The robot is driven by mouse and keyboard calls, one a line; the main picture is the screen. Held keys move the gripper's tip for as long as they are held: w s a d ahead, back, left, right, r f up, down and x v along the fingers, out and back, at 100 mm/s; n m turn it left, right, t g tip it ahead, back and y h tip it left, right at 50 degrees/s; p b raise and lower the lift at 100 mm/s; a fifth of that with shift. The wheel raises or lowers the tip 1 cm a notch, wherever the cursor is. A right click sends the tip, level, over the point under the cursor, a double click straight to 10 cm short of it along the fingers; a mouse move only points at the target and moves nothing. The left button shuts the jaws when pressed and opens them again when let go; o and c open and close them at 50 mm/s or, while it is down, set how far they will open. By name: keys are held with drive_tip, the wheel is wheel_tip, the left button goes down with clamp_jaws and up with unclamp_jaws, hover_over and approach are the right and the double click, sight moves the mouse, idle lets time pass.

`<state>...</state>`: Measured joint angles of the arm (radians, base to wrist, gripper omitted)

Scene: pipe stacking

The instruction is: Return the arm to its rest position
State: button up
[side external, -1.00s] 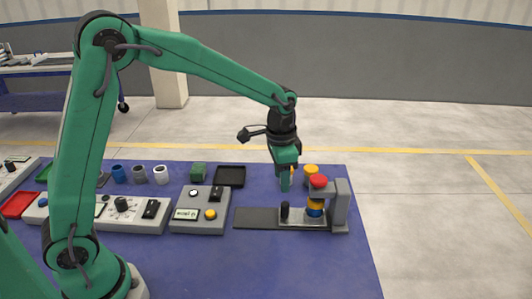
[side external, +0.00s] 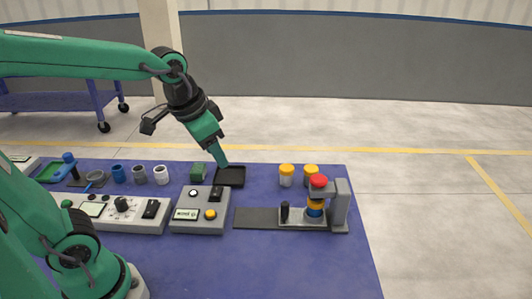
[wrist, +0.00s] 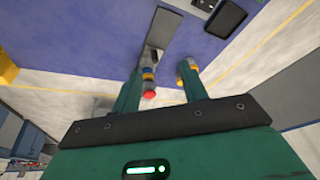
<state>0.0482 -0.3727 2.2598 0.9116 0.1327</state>
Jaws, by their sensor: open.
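My green gripper (side external: 220,158) hangs tilted down and to the right above the back of the blue table in the side view, near the black tray. It appears empty. In the wrist view my gripper (wrist: 160,72) shows two green fingers spread apart, with nothing held between them. My upper arm and forearm reach in from the left in the side view. My base is at the lower left.
A stack of red, yellow and blue pieces (side external: 316,204) stands in a grey fixture (side external: 341,206). Two yellow-topped jars (side external: 286,176) stand behind it. The front is clear.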

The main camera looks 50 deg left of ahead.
drive_tip(key=s+a+n+t, duration=0.1)
drive_tip(key=s+n, duration=0.1)
drive_tip(key=s, duration=0.6)
drive_tip(key=shift+a+t, duration=0.25)
drive_tip(key=shift+t, duration=0.05)
